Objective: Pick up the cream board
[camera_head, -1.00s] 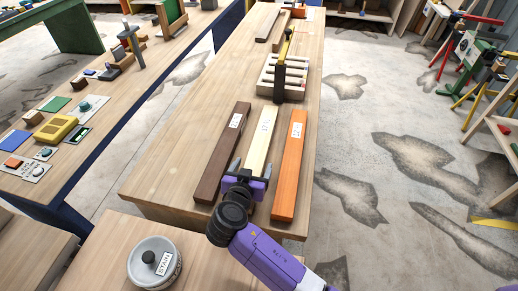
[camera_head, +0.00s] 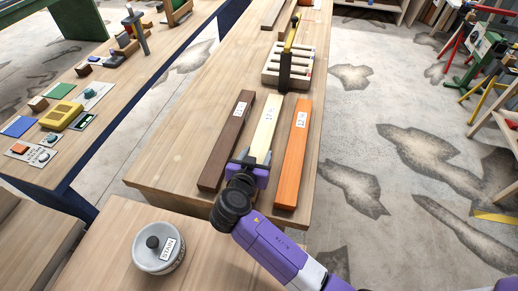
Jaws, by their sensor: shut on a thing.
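The cream board (camera_head: 267,120) lies lengthwise on the wooden table (camera_head: 165,165), between a dark brown board (camera_head: 227,140) on the left and an orange board (camera_head: 293,155) on the right. Each board carries a white label. My gripper (camera_head: 251,161) is shut on the near end of the cream board, and the purple gripper body and wrist hide that end. I cannot tell whether the board is lifted clear of the table.
A pale slotted rack (camera_head: 271,70) with a dark upright clamp stands behind the boards. A grey tin labelled STAIN (camera_head: 158,250) stands on the lower front bench. A left bench (camera_head: 75,140) holds several small items.

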